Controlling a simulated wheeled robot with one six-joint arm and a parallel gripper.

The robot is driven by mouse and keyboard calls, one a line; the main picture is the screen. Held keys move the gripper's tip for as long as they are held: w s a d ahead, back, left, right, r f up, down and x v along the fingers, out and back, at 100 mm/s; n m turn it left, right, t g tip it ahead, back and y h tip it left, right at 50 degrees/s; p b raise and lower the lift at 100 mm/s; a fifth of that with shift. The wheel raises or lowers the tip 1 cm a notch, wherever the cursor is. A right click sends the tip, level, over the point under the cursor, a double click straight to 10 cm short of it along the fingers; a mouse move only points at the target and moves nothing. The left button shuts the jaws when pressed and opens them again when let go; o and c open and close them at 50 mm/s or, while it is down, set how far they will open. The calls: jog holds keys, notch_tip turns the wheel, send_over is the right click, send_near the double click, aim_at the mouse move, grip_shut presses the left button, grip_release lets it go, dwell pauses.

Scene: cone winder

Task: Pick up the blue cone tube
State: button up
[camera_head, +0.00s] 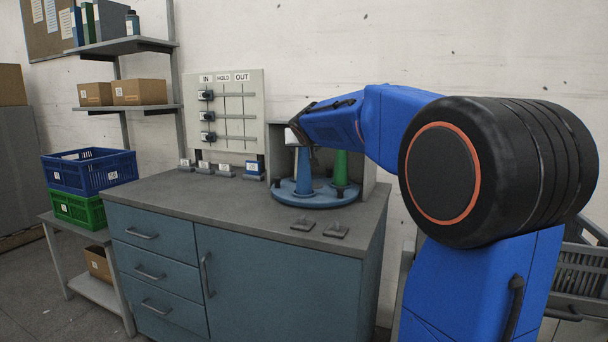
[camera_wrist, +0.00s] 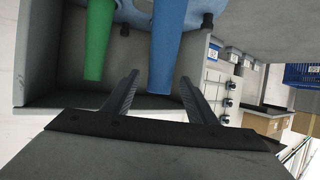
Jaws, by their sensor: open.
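The blue cone tube (camera_head: 304,174) stands upright on a round blue turntable (camera_head: 325,200) on the counter. A green cone tube (camera_head: 341,168) stands to its right. In the wrist view, which looks upside down, the blue tube (camera_wrist: 167,45) has its narrow end between the two fingers of my gripper (camera_wrist: 158,88), with a gap on each side. The green tube (camera_wrist: 98,40) is left of the fingers there. My gripper is open and holds nothing. In the head view it is at the top of the blue tube, partly hidden by my arm.
A grey box-like housing (camera_head: 364,150) stands behind the turntable. The left counter top (camera_head: 170,195) is mostly clear.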

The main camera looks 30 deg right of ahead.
jog(key=x, duration=0.3)
jog(key=shift+w, duration=0.1)
jog(key=c, duration=1.3)
jog(key=shift+o, duration=0.2)
